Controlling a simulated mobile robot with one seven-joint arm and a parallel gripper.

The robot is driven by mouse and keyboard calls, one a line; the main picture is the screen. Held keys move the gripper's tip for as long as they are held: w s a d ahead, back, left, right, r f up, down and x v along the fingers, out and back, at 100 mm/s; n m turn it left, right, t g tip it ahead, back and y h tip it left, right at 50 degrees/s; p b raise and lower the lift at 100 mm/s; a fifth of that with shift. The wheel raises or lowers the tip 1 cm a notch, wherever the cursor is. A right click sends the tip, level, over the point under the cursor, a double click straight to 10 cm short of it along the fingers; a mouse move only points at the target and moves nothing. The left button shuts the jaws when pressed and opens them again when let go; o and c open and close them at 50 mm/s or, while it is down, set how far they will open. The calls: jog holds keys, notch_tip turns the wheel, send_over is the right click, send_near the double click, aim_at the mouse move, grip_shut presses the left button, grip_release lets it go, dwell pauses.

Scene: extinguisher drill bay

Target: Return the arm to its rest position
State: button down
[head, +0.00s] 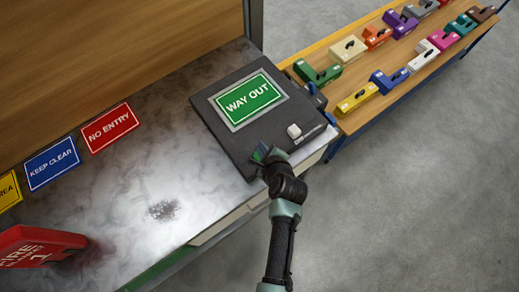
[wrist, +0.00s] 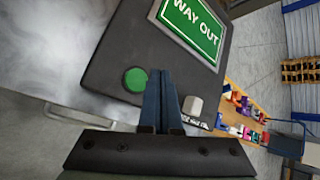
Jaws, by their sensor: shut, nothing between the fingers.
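My gripper (wrist: 161,100) is shut and empty in the wrist view, its two fingers pressed together. In the head view my gripper (head: 262,153) is over the near edge of a dark panel box, beside its lower left corner; whether it touches the box cannot be told. The dark box (head: 232,130) lies on the counter and bears a green WAY OUT sign (head: 250,101). A white button (head: 294,131) sits on the box's front part. A green round button (wrist: 136,80) shows left of my fingers in the wrist view; my gripper mostly hides it in the head view.
The marbled counter (head: 120,200) carries NO ENTRY (head: 110,127), KEEP CLEAR (head: 52,163) and yellow signs, plus a red fire item (head: 40,246). A wooden bench (head: 345,123) at right holds several coloured blocks. The grey floor (head: 430,200) at right is clear.

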notch_tip(320, 180, up, 2)
jog(key=shift+r+p, duration=0.25)
jog(key=shift+p, duration=0.7)
jog(key=shift+f, duration=0.1)
jog(key=w+r+n+t+b, duration=0.2)
jog(key=w+r+n+t, duration=0.15)
jog(key=r, duration=0.75)
jog(key=w+r+n+t+h+b, duration=0.15)
jog(key=w+r+n, duration=0.3)
jog(key=r, duration=0.55)
jog(key=w+r+n+t+b, duration=0.25)
jog(key=w+r+n, duration=0.2)
jog(key=r, duration=0.65)
jog(key=s+r+n+t+b, duration=0.1)
jog(key=s+r+n+t, duration=0.2)
jog(key=r, duration=0.6)
jog(key=s+r+n+t+b, duration=0.2)
jog(key=s+r+n+t, duration=0.1)
jog(key=r, duration=0.6)
jog(key=s+r+n+t+h+b, duration=0.1)
jog(key=s+r+n+t, duration=0.4)
jog(key=s+r, duration=0.7)
jog(key=shift+s+a+r+b, duration=0.3)
jog(key=shift+s+r+b, duration=0.15)
jog(key=shift+r, duration=0.35)
